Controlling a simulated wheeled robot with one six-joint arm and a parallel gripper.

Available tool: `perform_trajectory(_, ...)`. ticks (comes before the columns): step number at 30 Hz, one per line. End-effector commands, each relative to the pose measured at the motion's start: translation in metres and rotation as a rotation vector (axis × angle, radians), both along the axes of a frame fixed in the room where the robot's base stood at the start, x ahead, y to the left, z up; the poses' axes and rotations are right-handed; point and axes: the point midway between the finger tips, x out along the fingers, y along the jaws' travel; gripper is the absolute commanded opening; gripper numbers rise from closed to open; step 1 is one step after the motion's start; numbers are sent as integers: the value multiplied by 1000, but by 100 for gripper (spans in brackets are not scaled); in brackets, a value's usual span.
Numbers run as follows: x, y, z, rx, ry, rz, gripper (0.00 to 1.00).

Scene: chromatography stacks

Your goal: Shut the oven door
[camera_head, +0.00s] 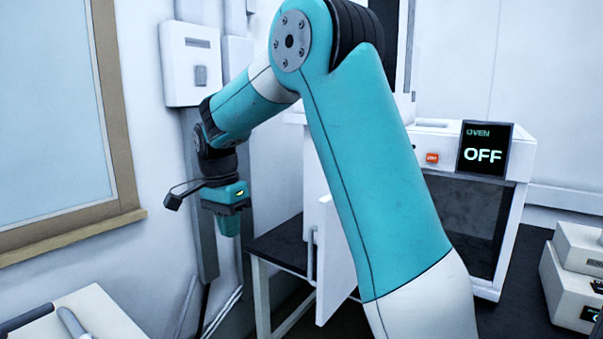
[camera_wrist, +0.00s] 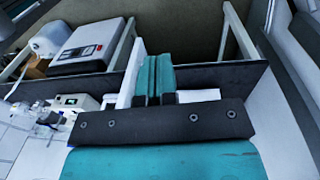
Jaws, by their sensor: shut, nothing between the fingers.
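The oven (camera_head: 432,143) stands at the right in the head view, with a lit display (camera_head: 485,150) reading OFF. Its front is partly hidden by my arm. The white oven door (camera_head: 336,262) appears swung open, standing upright out from the oven at the left of my upper arm, which hides part of it. A pale vertical handle (camera_head: 311,255) shows on its left side. My gripper (camera_head: 229,230) points down to the left of the door, apart from it. In the wrist view its teal fingers (camera_wrist: 154,78) are together and empty.
A black-topped table (camera_head: 279,245) stands behind the door. A wall box (camera_head: 197,65) and conduits are close behind my gripper. A white bench (camera_head: 95,315) is at the lower left. Pale boxes (camera_head: 580,270) stand at the right. The wrist view shows a white device (camera_wrist: 88,46).

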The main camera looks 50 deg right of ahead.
Motion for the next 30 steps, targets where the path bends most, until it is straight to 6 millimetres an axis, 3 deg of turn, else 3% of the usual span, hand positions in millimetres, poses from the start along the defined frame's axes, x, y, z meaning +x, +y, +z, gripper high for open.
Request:
perform_trajectory(1,14,-34,34,-35,28,-236,0)
perform_trajectory(6,33,-127,66,-157,94,-1012,0)
perform_trajectory(9,33,-164,74,-211,123,-1353,0)
perform_trajectory(12,31,-187,77,-249,142,-1583,0)
perform_trajectory(15,29,-199,75,-271,153,-1709,0)
perform_trajectory(20,24,-202,60,-281,158,-1753,0)
perform_trajectory(30,4,-198,0,-278,161,-1750,0)
